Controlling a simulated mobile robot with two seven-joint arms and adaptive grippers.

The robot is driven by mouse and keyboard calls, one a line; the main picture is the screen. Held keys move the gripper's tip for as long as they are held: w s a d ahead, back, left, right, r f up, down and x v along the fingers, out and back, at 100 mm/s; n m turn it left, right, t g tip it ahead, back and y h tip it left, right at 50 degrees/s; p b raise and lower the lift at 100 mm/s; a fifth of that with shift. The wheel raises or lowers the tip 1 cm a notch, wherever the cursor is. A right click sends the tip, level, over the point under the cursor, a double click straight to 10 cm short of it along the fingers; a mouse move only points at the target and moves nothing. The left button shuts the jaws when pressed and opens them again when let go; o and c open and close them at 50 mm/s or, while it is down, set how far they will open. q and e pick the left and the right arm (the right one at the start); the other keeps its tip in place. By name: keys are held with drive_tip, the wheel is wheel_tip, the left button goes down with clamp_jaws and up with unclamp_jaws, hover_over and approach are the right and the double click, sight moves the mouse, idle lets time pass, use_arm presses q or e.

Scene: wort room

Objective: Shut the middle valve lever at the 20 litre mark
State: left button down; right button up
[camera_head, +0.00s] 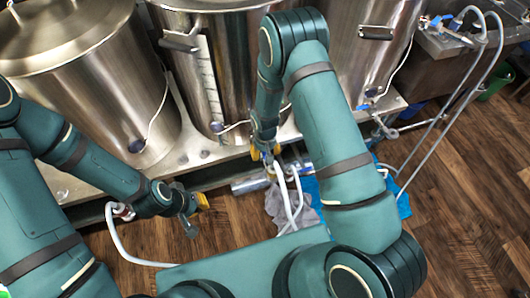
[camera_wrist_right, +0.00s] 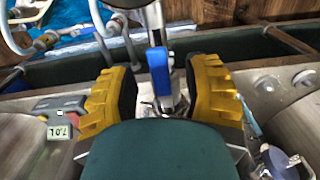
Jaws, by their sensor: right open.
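The middle kettle (camera_head: 235,60) is a steel vessel with a pale scale strip (camera_head: 211,80) on its front; its level is too small to read. In the right wrist view a blue valve lever (camera_wrist_right: 159,70) on a metal valve stands between the two yellow fingers of my right gripper (camera_wrist_right: 162,88), with gaps on both sides. A small display (camera_wrist_right: 60,131) beside the fingers seems to show 10 and a further mark. In the head view my right gripper (camera_head: 264,152) is low in front of the middle kettle, partly hidden by my arm. My left gripper (camera_head: 194,206) hangs empty before the bench edge.
A left kettle (camera_head: 85,85) and a right kettle (camera_head: 368,50) stand on the same steel bench (camera_head: 190,148). White hoses (camera_head: 292,200) hang below the valves, near grey and blue cloths on the wood floor (camera_head: 460,190). A sink (camera_head: 445,42) is at the far right.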

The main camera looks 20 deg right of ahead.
clamp_jaws()
idle(0.3)
drive_tip(key=shift+a, duration=0.15)
drive_tip(key=w+a+m+b, duration=0.1)
drive_tip(key=w+a+m, duration=0.5)
drive_tip(key=m, duration=1.2)
drive_tip(key=shift+a, duration=0.25)
drive_tip(key=shift+w+f, duration=0.1)
idle(0.3)
